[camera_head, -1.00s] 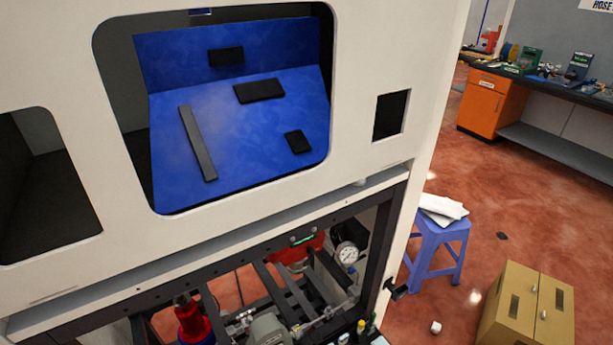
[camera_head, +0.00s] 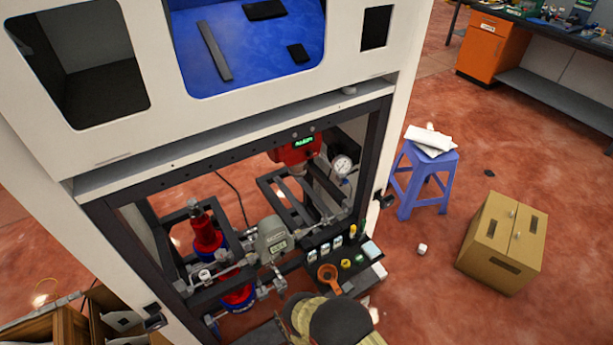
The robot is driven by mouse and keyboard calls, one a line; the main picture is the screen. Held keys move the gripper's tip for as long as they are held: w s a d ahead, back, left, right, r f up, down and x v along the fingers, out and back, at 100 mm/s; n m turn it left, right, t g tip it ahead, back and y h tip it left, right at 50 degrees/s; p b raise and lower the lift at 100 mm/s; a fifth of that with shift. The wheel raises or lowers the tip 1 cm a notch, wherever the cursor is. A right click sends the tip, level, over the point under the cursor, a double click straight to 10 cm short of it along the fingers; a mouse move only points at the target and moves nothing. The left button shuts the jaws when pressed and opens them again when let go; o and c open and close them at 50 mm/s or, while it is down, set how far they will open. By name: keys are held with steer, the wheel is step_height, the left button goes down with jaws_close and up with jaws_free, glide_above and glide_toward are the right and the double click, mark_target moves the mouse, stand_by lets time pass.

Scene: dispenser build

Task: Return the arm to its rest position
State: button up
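My gripper's fingers do not show in the head view. A rounded dark and tan shape at the bottom edge may be part of my arm, but I cannot tell for sure. The white dispenser cabinet (camera_head: 130,158) fills the left and middle. Its lower opening shows a red and blue fitting (camera_head: 207,232), a grey pump-like unit (camera_head: 272,240), a red unit with a green display (camera_head: 297,149) and a round pressure gauge (camera_head: 342,165).
A blue stool (camera_head: 423,182) with white cloths, a cardboard box (camera_head: 503,243) and a small white cube (camera_head: 422,249) stand on the red floor at right. Wooden crates (camera_head: 60,325) are lower left.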

steer(key=s+d+f+g+h, duration=0.3)
steer(key=s+f+g, duration=0.15)
steer(key=f, duration=0.35)
steer(key=s+d+f+g+h, duration=0.3)
steer(key=s+f+g, duration=0.15)
steer(key=f, duration=0.35)
steer(key=w+d+r+m+g+h, duration=0.1)
steer(key=w+d+r+g, duration=0.1)
steer(key=r, duration=1.2)
steer(key=w+d+r+m+g+h+b, duration=0.1)
steer(key=d+r+g+h, duration=0.15)
steer(key=r, duration=1.05)
steer(key=w+d+r+g+h, duration=0.1)
steer(key=w+d+r+g, duration=0.15)
steer(key=r, duration=1.15)
steer(key=s+d+r+m+t, duration=0.1)
steer(key=s+d+r+t, duration=0.1)
steer(key=r, duration=1.1)
steer(key=s+d+r+m+t+b, duration=0.1)
steer(key=s+d+r, duration=0.4)
steer(key=r, duration=0.8)
steer(key=s+d+r+m+t+b, duration=0.1)
steer(key=s+d+r+m+t, duration=0.1)
steer(key=d+r, duration=0.5)
step_height(320, 180, up, 6)
steer(key=shift+s+d+r+m+t+y, duration=0.1)
steer(key=shift+s+d+m+t+y, duration=0.25)
steer(key=shift+s+t, duration=0.55)
steer(key=shift+a, duration=0.15)
